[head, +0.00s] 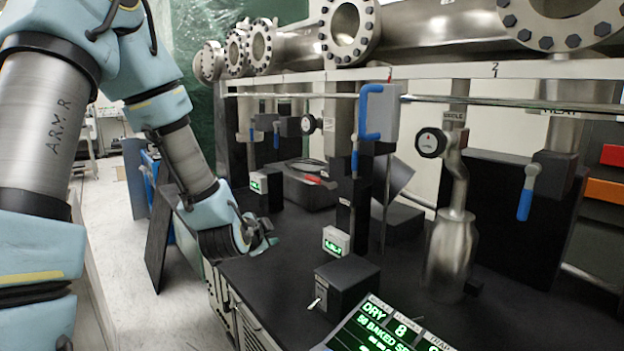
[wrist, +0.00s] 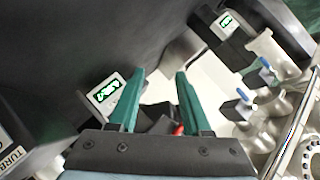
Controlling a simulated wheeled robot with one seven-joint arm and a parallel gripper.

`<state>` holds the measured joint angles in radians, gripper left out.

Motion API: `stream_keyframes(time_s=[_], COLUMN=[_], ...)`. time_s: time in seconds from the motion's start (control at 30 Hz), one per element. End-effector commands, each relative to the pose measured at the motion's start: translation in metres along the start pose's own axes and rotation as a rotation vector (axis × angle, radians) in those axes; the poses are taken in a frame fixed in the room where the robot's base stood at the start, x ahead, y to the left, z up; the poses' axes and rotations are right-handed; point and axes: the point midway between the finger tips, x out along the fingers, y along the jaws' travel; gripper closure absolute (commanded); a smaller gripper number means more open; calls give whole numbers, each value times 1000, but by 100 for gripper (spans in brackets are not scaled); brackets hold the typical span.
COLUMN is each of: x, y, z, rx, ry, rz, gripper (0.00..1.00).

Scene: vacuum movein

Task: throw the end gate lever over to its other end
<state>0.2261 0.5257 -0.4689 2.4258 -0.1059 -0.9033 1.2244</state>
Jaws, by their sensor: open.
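My gripper (head: 266,241) is low over the black bench top at its left end, and its green fingers are apart with nothing between them in the wrist view (wrist: 159,76). Several blue-handled levers hang under the pipe manifold. A far-left lever (head: 252,134) and a nearby lever (head: 276,135) are behind and above my gripper. A right-hand lever (head: 525,192) points down. I cannot tell which lever is the end gate's. Two blue handles, an upper one (wrist: 266,63) and a lower one (wrist: 243,95), show right of the fingers in the wrist view, apart from them.
A grey tray (head: 300,190) with a red-handled tool stands behind my gripper. A small green display (head: 336,241), a black box (head: 346,283) and a steel vessel (head: 452,250) stand to the right. The pipe manifold (head: 420,32) runs above.

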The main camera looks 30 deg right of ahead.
Motion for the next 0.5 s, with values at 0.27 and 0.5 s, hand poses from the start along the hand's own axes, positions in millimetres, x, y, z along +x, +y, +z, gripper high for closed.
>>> stream_keyframes(time_s=[0.27,0.5], x=[5,-8], y=[-5,-13], z=[-101,-125], rx=[353,455], ry=[180,154], rz=[-388,-558], gripper=[52,52])
